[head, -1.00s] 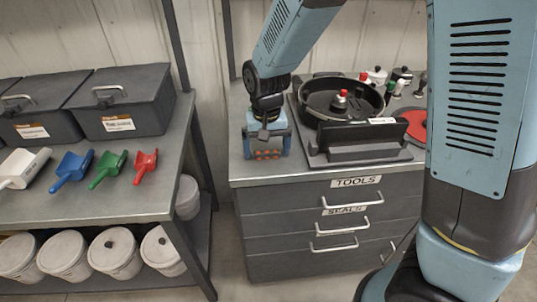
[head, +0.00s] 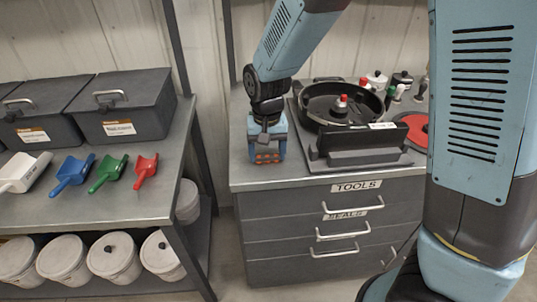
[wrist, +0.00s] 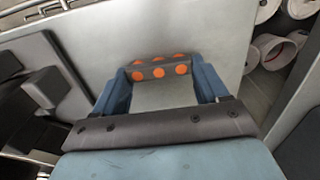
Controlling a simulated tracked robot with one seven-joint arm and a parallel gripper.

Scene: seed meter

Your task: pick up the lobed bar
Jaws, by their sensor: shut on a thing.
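The lobed bar (wrist: 159,70) is a short grey bar with rows of orange round lobes. It lies across the space between the blue fingertips of my gripper (wrist: 162,76) in the wrist view. My gripper (head: 268,150) is shut on it, a finger at each end. In the head view the orange lobes of the bar (head: 268,157) show low between the fingers, at the left part of the counter top. The bar is at or very near the counter surface; I cannot tell whether it touches.
The counter (head: 243,178) holds a black round pan (head: 318,117) and a dark upright block (head: 350,141) close to the right of my gripper. A red disc (head: 418,130) lies farther right. A shelf (head: 90,208) with scoops stands left, across a gap.

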